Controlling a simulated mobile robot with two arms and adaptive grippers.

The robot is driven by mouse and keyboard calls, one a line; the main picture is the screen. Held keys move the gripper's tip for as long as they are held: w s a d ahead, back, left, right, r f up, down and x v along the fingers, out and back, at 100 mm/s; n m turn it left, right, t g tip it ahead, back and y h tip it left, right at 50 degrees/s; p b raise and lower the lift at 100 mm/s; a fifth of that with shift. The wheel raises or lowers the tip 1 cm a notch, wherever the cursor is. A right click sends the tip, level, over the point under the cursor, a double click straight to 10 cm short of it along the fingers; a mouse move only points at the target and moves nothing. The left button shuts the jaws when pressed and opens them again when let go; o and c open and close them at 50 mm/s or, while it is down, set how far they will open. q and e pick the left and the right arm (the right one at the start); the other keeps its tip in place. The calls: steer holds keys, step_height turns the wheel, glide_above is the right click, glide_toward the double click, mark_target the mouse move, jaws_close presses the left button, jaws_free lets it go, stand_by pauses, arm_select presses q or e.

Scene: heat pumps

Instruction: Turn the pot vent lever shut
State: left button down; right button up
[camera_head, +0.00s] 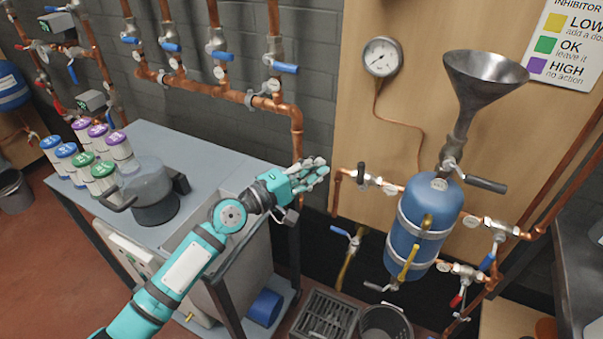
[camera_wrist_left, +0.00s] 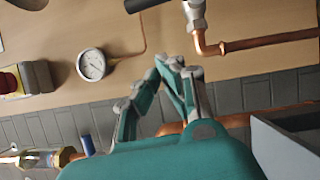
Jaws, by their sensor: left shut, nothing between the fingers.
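The pot is a blue cylinder (camera_head: 425,220) with grey bands, mounted on the wooden panel under a metal funnel (camera_head: 484,85). A black lever (camera_head: 486,185) points right from the valve between funnel and pot. Another short dark lever (camera_head: 361,173) stands upright on the copper pipe left of the pot. I cannot tell which lever is the vent lever. My left gripper (camera_head: 320,168) is shut and empty, left of the pot and apart from it. In the left wrist view its fingertips (camera_wrist_left: 168,66) are before the panel. My right gripper is not visible.
A pressure gauge (camera_head: 382,57) hangs on the panel; it also shows in the left wrist view (camera_wrist_left: 91,64). Copper pipes (camera_head: 265,104) run along the wall. A bench (camera_head: 220,165) on the left carries bottles (camera_head: 104,175) and a lidded pan (camera_head: 148,180). A bucket (camera_head: 386,323) stands below.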

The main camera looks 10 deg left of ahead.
mark_target(362, 178)
arm_select(q)
steer(key=d+p, duration=0.1)
steer(key=d, duration=0.1)
steer(key=d+p, duration=0.1)
steer(key=d, duration=0.2)
steer(key=shift+w+d+r, duration=0.15)
steer(key=shift+d+r, duration=0.05)
steer(key=shift+d, duration=0.1)
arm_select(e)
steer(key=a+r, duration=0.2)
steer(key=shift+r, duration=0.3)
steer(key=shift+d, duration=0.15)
arm_select(q)
steer(key=shift+s+d+r+p, duration=0.15)
steer(key=shift+d+p, duration=0.2)
steer(key=shift+p, duration=0.1)
steer(key=shift+s+d+r+p, duration=0.1)
steer(key=shift+s+d+p, duration=0.05)
steer(key=shift+d+p, duration=0.2)
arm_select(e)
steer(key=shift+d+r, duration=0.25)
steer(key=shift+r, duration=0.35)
arm_select(q)
steer(key=shift+a, duration=0.1)
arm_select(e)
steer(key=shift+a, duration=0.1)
